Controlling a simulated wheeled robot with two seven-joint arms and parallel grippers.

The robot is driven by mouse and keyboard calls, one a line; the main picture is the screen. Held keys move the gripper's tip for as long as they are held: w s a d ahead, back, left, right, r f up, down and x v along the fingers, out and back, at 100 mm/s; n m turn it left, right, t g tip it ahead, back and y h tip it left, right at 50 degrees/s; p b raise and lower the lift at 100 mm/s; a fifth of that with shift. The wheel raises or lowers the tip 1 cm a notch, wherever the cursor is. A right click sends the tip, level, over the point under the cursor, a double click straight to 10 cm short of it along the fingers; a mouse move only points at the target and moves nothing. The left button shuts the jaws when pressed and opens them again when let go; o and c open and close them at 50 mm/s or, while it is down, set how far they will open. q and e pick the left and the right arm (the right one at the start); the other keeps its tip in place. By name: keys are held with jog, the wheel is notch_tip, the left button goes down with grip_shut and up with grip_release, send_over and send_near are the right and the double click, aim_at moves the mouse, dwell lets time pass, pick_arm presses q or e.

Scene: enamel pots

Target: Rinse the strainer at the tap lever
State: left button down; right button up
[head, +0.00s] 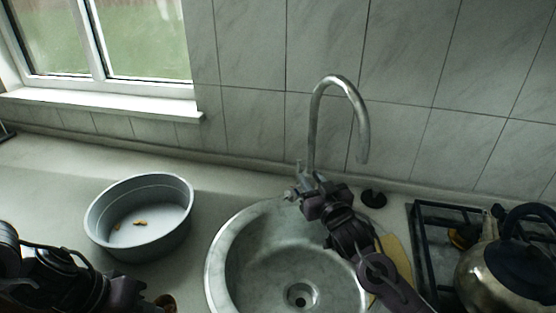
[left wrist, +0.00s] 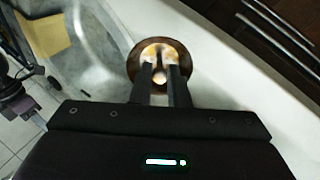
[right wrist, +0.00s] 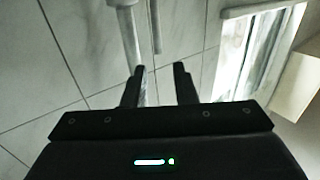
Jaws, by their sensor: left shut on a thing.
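The strainer (left wrist: 133,65) shows in the left wrist view as a round brown, copper-like piece with a bright middle. My left gripper (left wrist: 160,72) is shut on it. In the head view the strainer (head: 166,303) only peeks in at the bottom edge, left of the sink, beside my left arm. The tap (head: 313,120) is a tall curved metal spout behind the sink. My right gripper (head: 298,192) is at the tap's base, near the lever, which is too small to make out clearly. In the right wrist view its fingers (right wrist: 161,72) are apart, with the tap column (right wrist: 126,25) just beyond.
The round stone-grey sink (head: 216,265) has a drain (head: 300,294). A grey oval basin (head: 140,240) with small orange-brown bits stands on the counter to its left. A kettle (head: 490,270) sits on the hob (head: 427,240) at right. A yellow cloth (head: 395,262) lies by the sink.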

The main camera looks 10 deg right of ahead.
aim_at(299, 163)
jog(key=w, duration=0.3)
jog(key=w+a, duration=0.1)
jog(key=w, duration=0.2)
jog(key=w+p, duration=0.1)
jog(key=w, duration=0.2)
jog(key=shift+a+f, duration=0.15)
jog(key=shift+a, duration=0.1)
jog(key=shift+c, duration=0.5)
jog(key=shift+s, duration=0.1)
grip_shut()
